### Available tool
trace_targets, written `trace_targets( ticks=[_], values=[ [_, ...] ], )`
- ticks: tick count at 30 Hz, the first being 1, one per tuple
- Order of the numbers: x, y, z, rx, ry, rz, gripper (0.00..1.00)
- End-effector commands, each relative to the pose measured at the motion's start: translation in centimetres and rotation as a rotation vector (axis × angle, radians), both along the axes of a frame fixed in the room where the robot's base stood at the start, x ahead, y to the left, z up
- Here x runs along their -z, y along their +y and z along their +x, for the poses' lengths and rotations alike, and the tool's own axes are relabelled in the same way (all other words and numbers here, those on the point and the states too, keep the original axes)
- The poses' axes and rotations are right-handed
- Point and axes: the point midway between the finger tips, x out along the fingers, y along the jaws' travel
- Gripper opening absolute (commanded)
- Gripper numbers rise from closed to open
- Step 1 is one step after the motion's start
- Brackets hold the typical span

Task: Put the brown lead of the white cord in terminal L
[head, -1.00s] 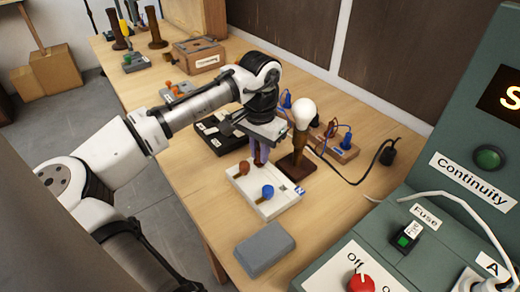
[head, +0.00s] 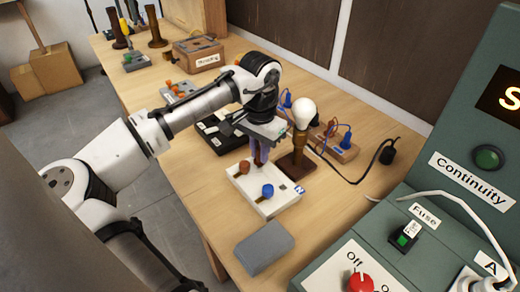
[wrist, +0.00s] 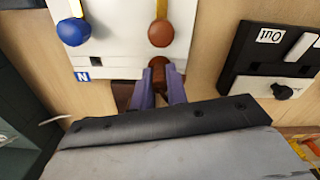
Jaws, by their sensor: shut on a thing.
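My gripper (wrist: 160,88) points down at the back edge of a white terminal block (head: 262,208). Its purple fingers are shut on a brown piece, seemingly the brown lead (wrist: 158,72). In the wrist view the piece meets the block's edge, in line with the block's brown knob (wrist: 161,33). I cannot tell whether it is inside the terminal. A blue knob (wrist: 73,33) is beside the brown one, and an "N" label (wrist: 83,76) marks the blue side. No L label shows. The white cord is not clearly visible at the gripper.
A dark wooden lamp stand with a white bulb (head: 304,112) is close to the right of my gripper. A black box (wrist: 274,50) is on the other side. A grey block (head: 264,248) lies in front. The green test panel (head: 450,190) stands at right.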

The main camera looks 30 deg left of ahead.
Motion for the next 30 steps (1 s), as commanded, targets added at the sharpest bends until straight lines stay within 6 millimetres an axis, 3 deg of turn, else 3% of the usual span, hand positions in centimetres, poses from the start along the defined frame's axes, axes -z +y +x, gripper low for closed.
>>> trace_targets(
  ticks=[26,27,30],
  values=[
    [1.06,-0.03,0.01,0.0,0.0,-0.001,0.0],
    [1.02,-0.02,0.01,0.0,0.0,0.0,0.19],
    [1.02,-0.01,0.01,0.0,0.0,0.0,0.32]
  ],
)
